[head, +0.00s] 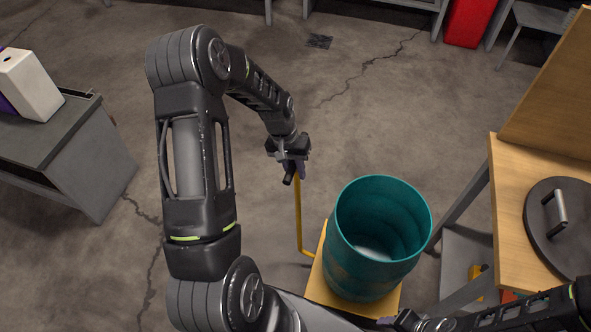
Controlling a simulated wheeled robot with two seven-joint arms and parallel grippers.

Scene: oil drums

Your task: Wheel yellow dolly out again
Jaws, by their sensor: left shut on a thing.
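The yellow dolly (314,285) stands on the floor at lower centre, with a thin upright yellow handle (298,215) at its left. A teal open-topped drum (362,270) stands upright on the dolly and hides most of its deck. The drum looks empty, with a pale patch on its bottom. My left gripper (291,168) is shut on the top of the dolly's handle. My right arm comes in at the lower right corner, and its end (402,320) is low beside the dolly's near right corner. Whether its jaws are open does not show.
A wooden workbench (508,190) with a dark round lid (565,232) on it stands close to the drum's right. A grey cabinet (88,160) with a white box (30,85) stands at left. A red bin (465,22) is at the back. The cracked floor between is clear.

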